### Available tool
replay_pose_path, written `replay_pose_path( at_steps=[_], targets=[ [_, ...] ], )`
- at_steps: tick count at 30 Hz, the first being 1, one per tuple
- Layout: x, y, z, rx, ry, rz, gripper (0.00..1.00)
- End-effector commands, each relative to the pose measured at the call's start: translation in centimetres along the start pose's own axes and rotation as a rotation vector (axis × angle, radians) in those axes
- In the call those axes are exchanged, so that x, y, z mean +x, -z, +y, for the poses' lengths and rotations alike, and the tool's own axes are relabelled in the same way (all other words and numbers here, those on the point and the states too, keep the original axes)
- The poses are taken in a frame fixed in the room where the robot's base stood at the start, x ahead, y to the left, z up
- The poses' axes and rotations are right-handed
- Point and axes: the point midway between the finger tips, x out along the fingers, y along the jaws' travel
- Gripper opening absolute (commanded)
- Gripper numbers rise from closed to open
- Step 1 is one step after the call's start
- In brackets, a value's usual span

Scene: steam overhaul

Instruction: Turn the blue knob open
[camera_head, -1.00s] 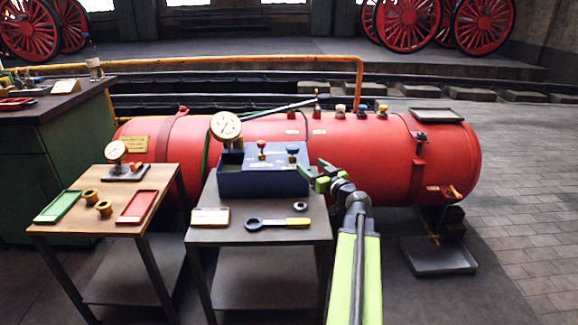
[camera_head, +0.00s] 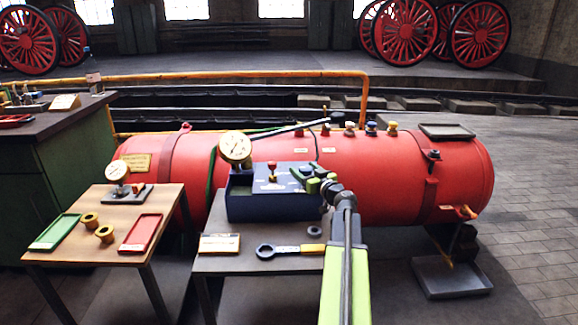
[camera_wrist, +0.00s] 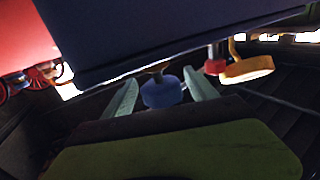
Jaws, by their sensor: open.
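The blue knob (camera_head: 306,170) sits on the right part of the dark blue box's (camera_head: 270,207) top panel. In the wrist view the blue knob (camera_wrist: 162,92) shows between my two fingers, with a gap to each side. My gripper (camera_head: 308,176) is open, with its green fingers around the knob in the head view. The wrist view also shows my gripper (camera_wrist: 161,93), its fingers pale green. Whether a finger touches the knob cannot be told. The knob's base is partly hidden by the fingers in the head view.
A red knob (camera_head: 272,168) stands left of the blue one on the same box. A round gauge (camera_head: 235,148) rises at the box's left. A wrench (camera_head: 290,250) and a sign (camera_head: 219,243) lie in front. The large red boiler (camera_head: 400,175) is close behind.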

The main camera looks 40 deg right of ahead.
Motion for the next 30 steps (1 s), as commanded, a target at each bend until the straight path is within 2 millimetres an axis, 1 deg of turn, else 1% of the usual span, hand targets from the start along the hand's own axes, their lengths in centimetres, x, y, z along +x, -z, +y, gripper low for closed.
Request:
replay_pose_path(
  at_steps=[3, 11, 25, 30],
  targets=[
    [0.63, 0.0, 0.39, 0.0, -0.002, 0.0, 0.67],
    [0.83, 0.0, -0.01, 0.0, 0.002, 0.0, 0.67],
    [0.8, -0.01, -0.03, 0.0, 0.003, 0.0, 0.05],
    [0.8, -0.02, -0.02, 0.0, 0.011, 0.0, 0.04]
  ],
)
